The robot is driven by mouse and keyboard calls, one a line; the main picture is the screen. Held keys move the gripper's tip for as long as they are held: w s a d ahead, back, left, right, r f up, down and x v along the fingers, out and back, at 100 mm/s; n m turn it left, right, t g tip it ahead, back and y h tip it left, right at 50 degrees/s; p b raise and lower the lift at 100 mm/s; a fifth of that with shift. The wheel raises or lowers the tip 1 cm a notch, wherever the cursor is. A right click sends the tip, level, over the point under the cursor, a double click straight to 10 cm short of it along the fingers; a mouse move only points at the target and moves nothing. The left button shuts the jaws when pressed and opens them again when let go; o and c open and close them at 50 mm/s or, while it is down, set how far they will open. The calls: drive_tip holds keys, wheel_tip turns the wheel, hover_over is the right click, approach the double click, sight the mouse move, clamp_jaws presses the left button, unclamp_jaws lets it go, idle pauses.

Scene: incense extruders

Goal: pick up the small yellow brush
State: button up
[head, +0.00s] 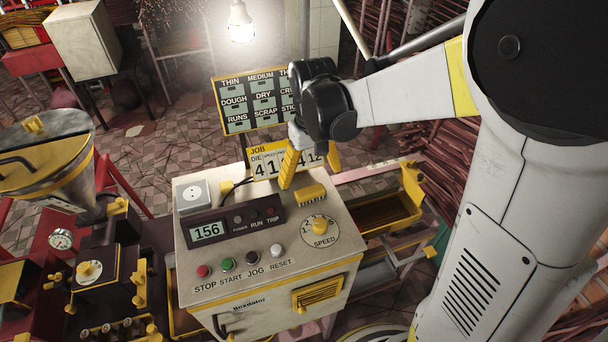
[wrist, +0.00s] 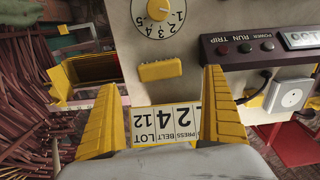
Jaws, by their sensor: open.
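The small yellow brush (head: 312,194) lies on the sloping top of the cream control box (head: 240,285), above the speed knob. It looks like a short yellow block with a scalloped edge, and bristles cannot be made out. In the wrist view the brush (wrist: 160,70) shows ahead of and between my fingers. My gripper (head: 310,171) is open, its two yellow ridged fingers wide apart just behind and above the brush. In the wrist view my gripper (wrist: 160,88) has nothing between its fingers, and neither finger visibly touches the brush.
The yellow job card (head: 268,164) with number tiles stands just behind the brush, partly hidden by my fingers. A larger label board (head: 236,108) rises behind it. The speed knob (head: 320,227), display panel (head: 208,231) and white socket (head: 193,196) are close by. A yellow tray (head: 385,212) lies right.

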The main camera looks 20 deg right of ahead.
sight(310, 190)
drive_tip(key=f, duration=0.2)
drive_tip(key=f+b, duration=0.1)
drive_tip(key=f, duration=0.3)
drive_tip(key=shift+w+f, duration=0.25)
drive_tip(key=shift+f, duration=0.1)
drive_tip(key=shift+d, duration=0.1)
drive_tip(key=c, duration=1.3)
